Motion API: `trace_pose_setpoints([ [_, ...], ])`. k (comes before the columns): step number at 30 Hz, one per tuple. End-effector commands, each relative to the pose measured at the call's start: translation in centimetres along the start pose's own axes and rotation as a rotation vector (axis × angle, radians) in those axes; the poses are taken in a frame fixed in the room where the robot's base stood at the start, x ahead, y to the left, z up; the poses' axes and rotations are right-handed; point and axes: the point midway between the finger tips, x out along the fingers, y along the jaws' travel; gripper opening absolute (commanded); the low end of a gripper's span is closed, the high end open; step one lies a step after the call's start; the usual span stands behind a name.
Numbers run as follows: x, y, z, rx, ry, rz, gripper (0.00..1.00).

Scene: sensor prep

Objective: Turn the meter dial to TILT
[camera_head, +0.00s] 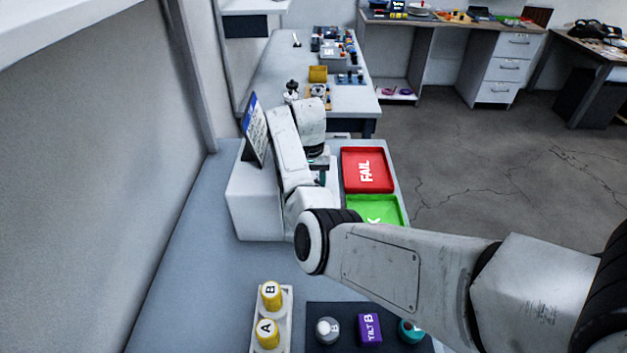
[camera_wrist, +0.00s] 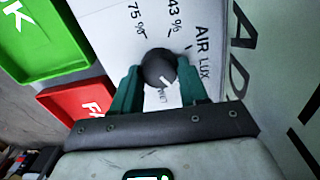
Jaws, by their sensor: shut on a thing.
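The meter is a white box (camera_head: 252,205) on the bench in the head view. Its panel (camera_wrist: 105,22) shows in the wrist view with the printed marks 75 %, 43 %, AIR and LUX. The round dark dial knob (camera_wrist: 157,66) sits between the green fingers of my gripper (camera_wrist: 160,78), which are shut on its sides. A white pointer line on the knob points down and slightly right, towards a small label between the fingers that I cannot read surely. No TILT mark is legible on the panel. My arm hides the dial in the head view.
A red FAIL tray (camera_head: 348,183) and a green tray (camera_head: 392,201) lie right of the meter. A tilted card (camera_head: 255,130) stands at the meter. In front are a white rack (camera_head: 287,338) with yellow pieces A and B, and a dark mat (camera_head: 345,346) with a purple TILT B block (camera_head: 370,329).

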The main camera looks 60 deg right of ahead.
Motion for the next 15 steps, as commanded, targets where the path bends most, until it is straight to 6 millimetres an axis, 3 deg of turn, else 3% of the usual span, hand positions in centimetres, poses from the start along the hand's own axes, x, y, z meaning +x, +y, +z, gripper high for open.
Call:
trace_pose_setpoints([
  [3, -0.13, -0.06, -0.08, -0.001, 0.004, -0.001, 0.13],
  [4, -0.14, -0.06, -0.09, -0.001, 0.004, -0.001, 0.45],
  [11, -0.07, -0.03, -0.04, -0.001, 0.002, -0.001, 0.67],
  [15, -0.05, -0.02, -0.03, -0.001, 0.001, 0.0, 0.69],
])
